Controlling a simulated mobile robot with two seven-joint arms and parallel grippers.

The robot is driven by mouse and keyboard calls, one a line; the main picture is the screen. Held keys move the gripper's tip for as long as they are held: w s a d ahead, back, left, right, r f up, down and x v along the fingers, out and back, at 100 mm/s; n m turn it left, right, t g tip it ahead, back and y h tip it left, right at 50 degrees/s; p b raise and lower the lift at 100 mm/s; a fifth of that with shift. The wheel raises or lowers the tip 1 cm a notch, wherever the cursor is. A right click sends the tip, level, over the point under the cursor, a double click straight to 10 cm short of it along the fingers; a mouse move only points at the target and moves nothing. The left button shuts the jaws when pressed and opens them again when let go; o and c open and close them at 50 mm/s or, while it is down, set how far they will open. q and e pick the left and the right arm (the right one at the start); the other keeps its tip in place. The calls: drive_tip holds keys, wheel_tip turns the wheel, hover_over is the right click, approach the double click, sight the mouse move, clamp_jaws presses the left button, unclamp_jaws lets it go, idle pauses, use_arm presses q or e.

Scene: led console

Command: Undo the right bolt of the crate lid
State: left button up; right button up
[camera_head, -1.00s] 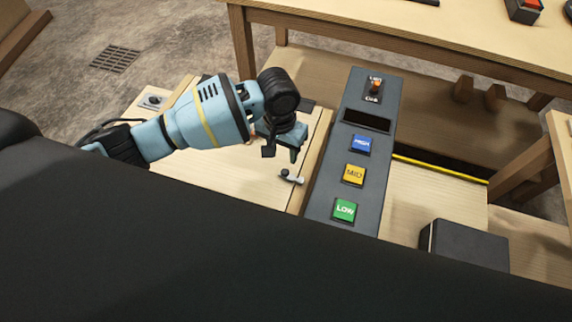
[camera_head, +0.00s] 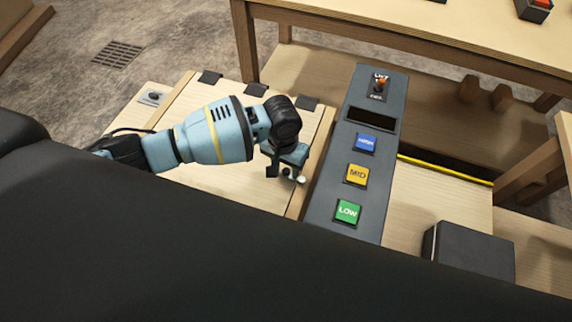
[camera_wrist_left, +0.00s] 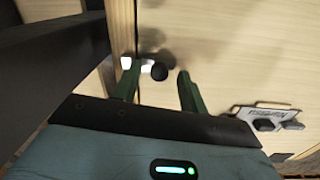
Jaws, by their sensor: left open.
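The crate lid (camera_head: 212,93) is a pale wooden panel with dark hinges along its far edge, partly covered by my left arm. The right bolt (camera_head: 300,180) is a small light metal piece near the lid's right front, mostly hidden by the gripper in the head view. In the left wrist view, its dark round knob (camera_wrist_left: 159,71) shows between the fingertips, with pale metal beside it. My left gripper (camera_head: 287,173) is open over the bolt, its green fingers (camera_wrist_left: 158,88) on either side of the knob. I cannot tell whether they touch it. My right gripper is not in view.
A grey console (camera_head: 325,197) with blue, yellow and green buttons and a toggle switch stands just right of the lid. A small plate with a dark knob (camera_head: 153,97) is at the far left. A dark box (camera_head: 472,252) stands at the right. A wooden table (camera_head: 420,45) is behind.

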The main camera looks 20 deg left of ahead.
use_arm(q)
drive_tip(key=c, duration=0.7)
clamp_jaws()
drive_tip(key=shift+a+r+p, duration=0.25)
drive_tip(key=shift+a+p, duration=0.45)
drive_tip(key=shift+a, duration=0.55)
drive_tip(key=shift+a+f, duration=0.15)
drive_tip(key=shift+a, duration=0.1)
drive_tip(key=shift+f, duration=0.1)
drive_tip(key=o, duration=0.7)
unclamp_jaws()
drive_tip(key=shift+a, duration=0.1)
